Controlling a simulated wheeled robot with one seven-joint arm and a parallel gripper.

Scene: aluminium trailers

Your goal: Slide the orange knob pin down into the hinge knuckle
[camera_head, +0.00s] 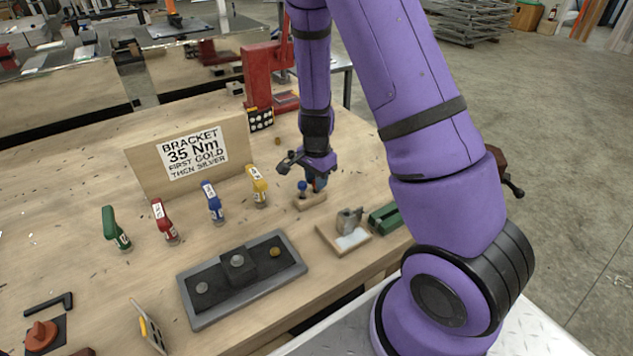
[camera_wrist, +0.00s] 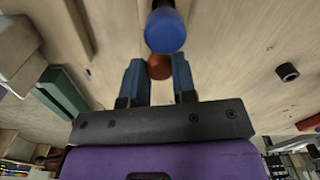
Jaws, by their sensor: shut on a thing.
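My gripper (camera_head: 319,187) points down over a small wooden block (camera_head: 311,201) on the bench. In the wrist view its two blue fingers (camera_wrist: 154,80) are shut on the round orange knob (camera_wrist: 160,67). The orange knob is hidden by the fingers in the head view, and I cannot tell whether its pin is in the block. A blue knob (camera_head: 302,186) stands beside it on the block and is also close in front of the fingers in the wrist view (camera_wrist: 165,31). A grey metal hinge piece (camera_head: 348,220), apparently the knuckle, sits on a wooden board to the front right, apart from my gripper.
A green block (camera_head: 385,217) lies right of the hinge board (camera_head: 332,239). A dark tray (camera_head: 207,315) with round pieces is at the front. Several coloured bottles (camera_head: 213,203) stand before a bracket sign (camera_head: 193,150). A red press (camera_head: 262,75) is behind.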

